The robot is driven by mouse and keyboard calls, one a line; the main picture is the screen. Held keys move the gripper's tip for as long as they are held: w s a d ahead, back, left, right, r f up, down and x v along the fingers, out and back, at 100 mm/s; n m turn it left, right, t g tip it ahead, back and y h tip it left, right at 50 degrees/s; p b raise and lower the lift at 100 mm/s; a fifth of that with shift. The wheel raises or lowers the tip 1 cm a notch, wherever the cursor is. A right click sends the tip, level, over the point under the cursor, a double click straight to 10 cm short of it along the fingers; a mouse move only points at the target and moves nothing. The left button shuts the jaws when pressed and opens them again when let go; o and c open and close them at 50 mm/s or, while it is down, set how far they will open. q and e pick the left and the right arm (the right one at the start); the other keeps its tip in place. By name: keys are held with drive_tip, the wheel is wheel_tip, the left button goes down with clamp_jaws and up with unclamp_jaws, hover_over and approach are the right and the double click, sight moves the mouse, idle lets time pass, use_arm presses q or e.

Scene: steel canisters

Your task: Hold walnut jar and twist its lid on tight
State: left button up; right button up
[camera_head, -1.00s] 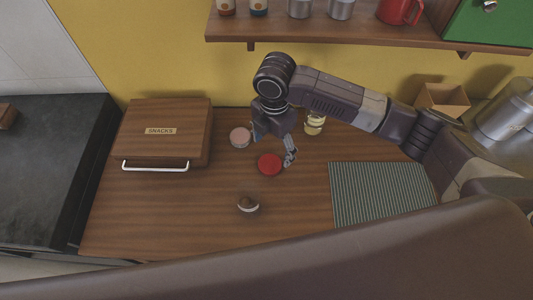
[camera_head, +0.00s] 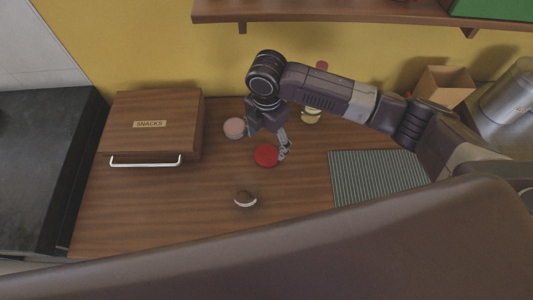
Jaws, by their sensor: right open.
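My right gripper (camera_head: 268,141) is open above the counter, its fingers pointing down. A round red-topped thing (camera_head: 265,156) is just below and between its fingertips; I cannot tell whether they touch. A small round thing with a dark brown top and a white band (camera_head: 245,200) stands nearer to me; it may be the walnut jar, but no label can be read. A round pink-topped container (camera_head: 233,128) stands just left of the gripper. A pale yellow jar (camera_head: 311,117) stands behind my right arm, partly hidden. My left gripper is out of view.
A wooden box marked SNACKS (camera_head: 150,124) with a white handle is at the left. A striped mat (camera_head: 378,178) lies at the right. A small open wooden box (camera_head: 446,87) and a steel canister (camera_head: 510,98) are at the back right. The front left counter is clear.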

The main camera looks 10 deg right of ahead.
sight(267, 155)
drive_tip(key=shift+f, duration=0.2)
drive_tip(key=shift+s+f, duration=0.1)
drive_tip(key=f, duration=0.2)
drive_tip(key=f+p, duration=0.1)
drive_tip(key=f, duration=0.2)
drive_tip(key=shift+s+a, duration=0.1)
drive_tip(key=shift+s, duration=0.1)
drive_tip(key=c, duration=0.9)
